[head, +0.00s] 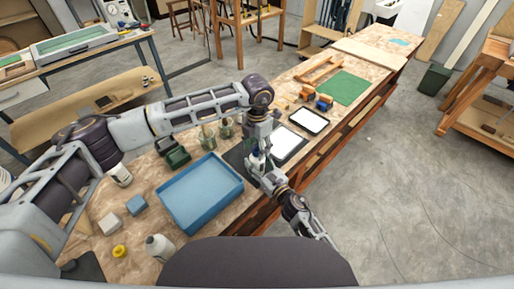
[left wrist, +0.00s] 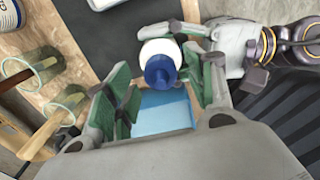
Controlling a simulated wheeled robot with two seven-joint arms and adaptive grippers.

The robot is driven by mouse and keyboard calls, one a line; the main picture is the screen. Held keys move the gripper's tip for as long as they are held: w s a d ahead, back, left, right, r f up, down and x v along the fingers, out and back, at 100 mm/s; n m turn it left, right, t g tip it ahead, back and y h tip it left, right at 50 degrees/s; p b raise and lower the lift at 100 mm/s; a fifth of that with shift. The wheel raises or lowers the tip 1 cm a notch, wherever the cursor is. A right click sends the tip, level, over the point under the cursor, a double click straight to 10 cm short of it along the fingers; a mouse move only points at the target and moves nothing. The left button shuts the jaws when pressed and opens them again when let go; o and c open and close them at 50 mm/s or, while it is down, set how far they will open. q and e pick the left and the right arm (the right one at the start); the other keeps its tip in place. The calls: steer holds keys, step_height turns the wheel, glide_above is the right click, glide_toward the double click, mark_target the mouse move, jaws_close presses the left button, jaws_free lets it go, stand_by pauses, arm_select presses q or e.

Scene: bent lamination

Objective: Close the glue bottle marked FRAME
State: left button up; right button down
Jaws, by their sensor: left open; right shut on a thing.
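A white glue bottle with a blue top (left wrist: 163,68) stands upright between the fingers of my left gripper (left wrist: 158,88) in the left wrist view. The left gripper's green-padded fingers are open on both sides of the top, with a gap visible. In the head view my left gripper (head: 260,140) is directly above the bottle (head: 255,162). My right gripper (head: 262,175) is shut on the bottle from the near right side; its hand (left wrist: 238,45) shows at the right of the wrist view. The marking on the bottle is not readable.
A blue tray (head: 202,222) lies left of the grippers. Jars with brushes (head: 207,137) and a green box (head: 173,153) stand behind it. Another white bottle (head: 160,248) and a yellow piece (head: 120,251) are near the front. A framed white panel (head: 308,121) lies beyond the grippers.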

arm_select(q)
step_height(320, 180, up, 11)
stand_by(0.6)
arm_select(e)
steer(key=c, duration=0.5)
jaws_free()
steer(key=shift+c, duration=0.2)
steer(key=shift+s+d, duration=0.1)
steer(key=v, duration=1.1)
steer(key=shift+s+d, duration=0.2)
steer(key=shift+s, duration=0.1)
stand_by(0.5)
